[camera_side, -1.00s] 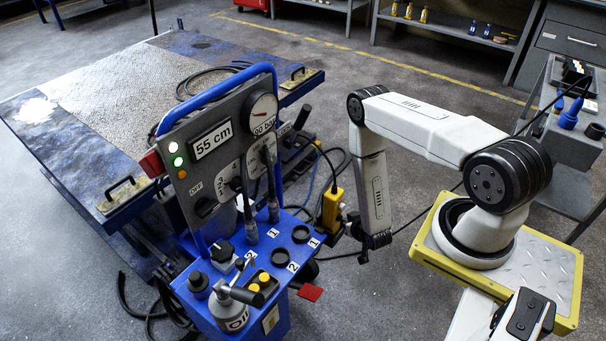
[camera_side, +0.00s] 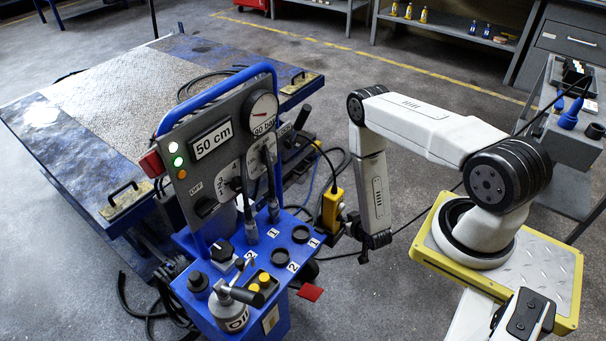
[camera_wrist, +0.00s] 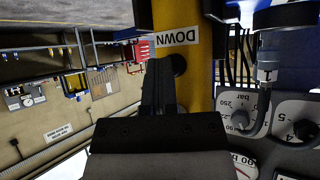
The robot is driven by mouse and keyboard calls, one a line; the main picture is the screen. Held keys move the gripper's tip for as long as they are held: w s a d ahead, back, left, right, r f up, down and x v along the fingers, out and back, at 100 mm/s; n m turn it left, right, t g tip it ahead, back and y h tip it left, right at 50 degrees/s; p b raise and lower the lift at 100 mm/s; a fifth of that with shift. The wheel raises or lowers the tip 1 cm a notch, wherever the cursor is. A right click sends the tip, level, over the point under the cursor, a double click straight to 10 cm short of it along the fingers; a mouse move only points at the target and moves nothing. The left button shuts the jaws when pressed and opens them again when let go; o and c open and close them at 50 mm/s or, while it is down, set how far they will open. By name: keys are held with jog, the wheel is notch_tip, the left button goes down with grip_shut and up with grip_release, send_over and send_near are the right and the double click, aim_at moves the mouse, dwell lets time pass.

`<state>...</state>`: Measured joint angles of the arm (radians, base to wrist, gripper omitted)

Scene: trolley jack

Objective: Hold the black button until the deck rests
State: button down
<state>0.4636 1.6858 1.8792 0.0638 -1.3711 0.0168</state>
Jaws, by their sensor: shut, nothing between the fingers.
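The yellow pendant (camera_side: 332,208) hangs at the right side of the blue control stand. In the wrist view it fills the centre, with a "DOWN" label (camera_wrist: 176,37) and a black button (camera_wrist: 179,64) below it, partly hidden by my fingers. My gripper (camera_wrist: 160,64) is shut and empty, its tips at the button; how far it is pressed in cannot be seen. In the side view my gripper (camera_side: 351,228) is close against the pendant. The deck (camera_side: 135,88) is raised behind the stand, and the display (camera_side: 212,140) reads 50 cm.
The control panel (camera_side: 228,150) has a pressure dial (camera_side: 262,112), knobs and lit lamps. An oil can (camera_side: 229,308) stands on the blue stand's shelf. Cables (camera_side: 337,165) hang around the pendant. A grey side bench (camera_side: 572,130) is at the right.

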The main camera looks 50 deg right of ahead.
dwell(0.8)
jog(key=shift+s, duration=1)
jog(key=s, duration=0.5)
dwell(0.4)
jog(key=shift+w, duration=0.1)
dwell(1.0)
